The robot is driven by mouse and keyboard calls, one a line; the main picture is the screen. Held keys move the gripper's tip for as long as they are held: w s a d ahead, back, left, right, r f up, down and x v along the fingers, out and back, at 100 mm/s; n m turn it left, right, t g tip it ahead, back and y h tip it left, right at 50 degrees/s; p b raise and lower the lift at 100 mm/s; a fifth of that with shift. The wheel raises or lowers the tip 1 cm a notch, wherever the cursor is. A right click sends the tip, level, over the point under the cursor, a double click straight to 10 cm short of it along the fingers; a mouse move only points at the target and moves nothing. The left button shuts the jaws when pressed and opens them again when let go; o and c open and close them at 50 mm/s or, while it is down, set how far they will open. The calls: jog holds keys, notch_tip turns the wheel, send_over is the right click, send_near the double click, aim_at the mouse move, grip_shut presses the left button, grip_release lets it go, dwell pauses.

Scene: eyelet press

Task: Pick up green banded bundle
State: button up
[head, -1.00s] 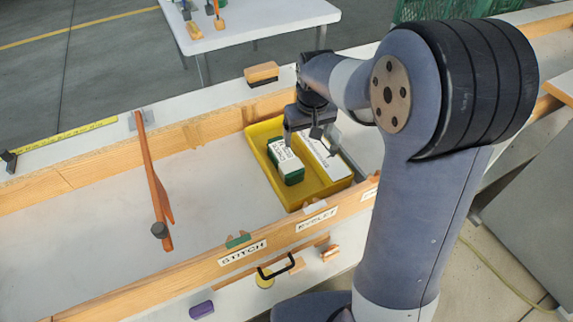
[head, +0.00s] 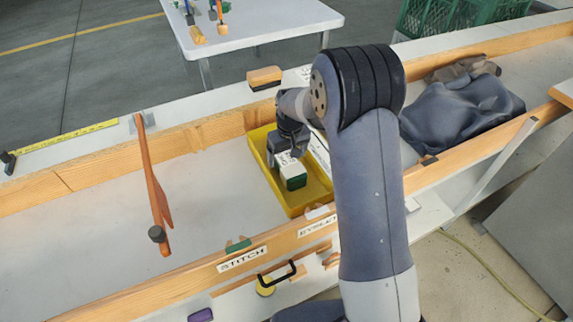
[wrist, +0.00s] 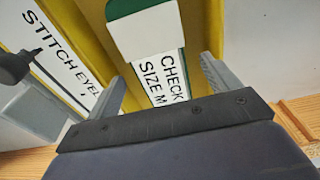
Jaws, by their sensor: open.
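The green banded bundle (head: 293,177) is a green block with a white band and a printed white top. It lies in the yellow tray (head: 257,152). In the wrist view the bundle (wrist: 150,38) shows the words CHECK SIZE M and green edges. My gripper (head: 284,158) is over the far end of the bundle in the head view and hides part of it. In the wrist view my gripper (wrist: 165,88) is open, with one finger on each side of the bundle's lettered part. I cannot tell whether the fingers touch it.
A white piece lettered STITCH EYEL (wrist: 55,50) lies left of the bundle in the wrist view. The tray stands against the wooden front rail (head: 190,278). A dark cloth heap (head: 460,112) lies right of my arm.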

jog(key=f, duration=0.3)
jog(key=shift+w+a+f, duration=0.15)
jog(key=shift+w+f, duration=0.1)
jog(key=shift+f, duration=0.05)
jog(key=shift+r, duration=0.1)
jog(key=c, duration=1.3)
jog(key=shift+o, duration=0.2)
jog(key=r, duration=0.6)
jog(key=s+r, duration=0.1)
jog(key=r, duration=0.2)
jog(key=shift+d+r, duration=0.25)
jog(key=shift+r, duration=0.15)
send_over(297, 174)
jog(key=shift+w+a, duration=0.1)
jog(key=shift+w, duration=0.1)
notch_tip(297, 174, down, 5)
jog(key=shift+s+f, duration=0.1)
jog(key=shift+f, duration=2.2)
